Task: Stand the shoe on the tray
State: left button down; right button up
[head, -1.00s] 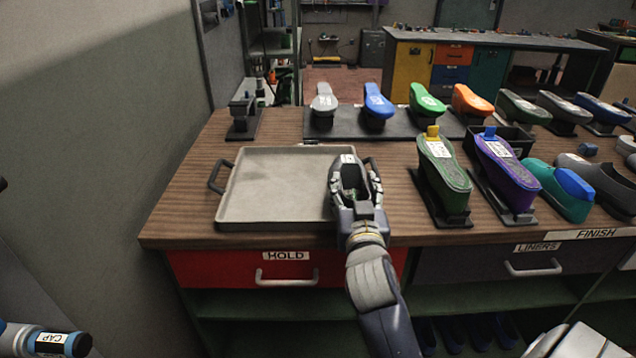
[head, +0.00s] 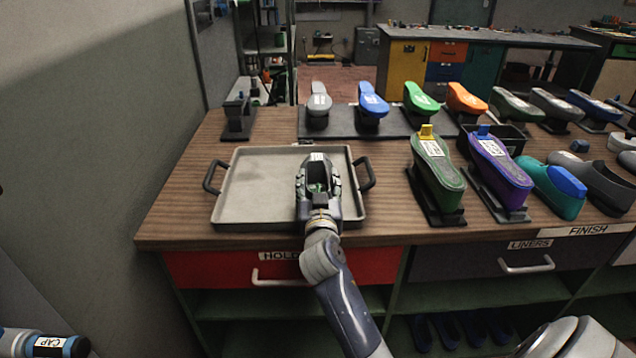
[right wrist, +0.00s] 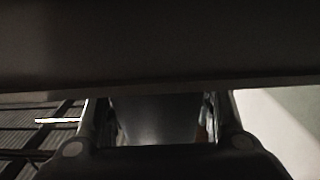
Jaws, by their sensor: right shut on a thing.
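The tray (head: 258,183) is a shallow grey metal pan with black side handles, lying on the wooden bench. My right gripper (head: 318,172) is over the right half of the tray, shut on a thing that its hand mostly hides. A small white label (head: 318,157) shows just beyond the fingertips. In the right wrist view, a grey surface (right wrist: 155,118) shows between the fingers and a dark mass fills the top. I take the held thing to be the shoe; its shape and any contact with the tray cannot be told. My left gripper is not in view.
Right of the tray, a green shoe form (head: 437,165) and a purple one (head: 500,170) stand on black stands. Several coloured forms stand along the back, including a blue one (head: 373,103). A small dark stand (head: 238,118) is at back left. The tray's left half is clear.

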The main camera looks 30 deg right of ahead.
jog(key=shift+r, duration=0.1)
jog(key=o, duration=1.4)
jog(key=shift+c, duration=0.2)
jog(key=shift+s+a, duration=0.2)
jog(key=shift+s, duration=0.05)
jog(key=b+v, duration=0.1)
jog(key=v, duration=0.5)
jog(key=shift+s, duration=0.1)
jog(key=shift+s+a, duration=0.2)
jog(key=shift+s, duration=0.15)
jog(key=shift+s, duration=0.1)
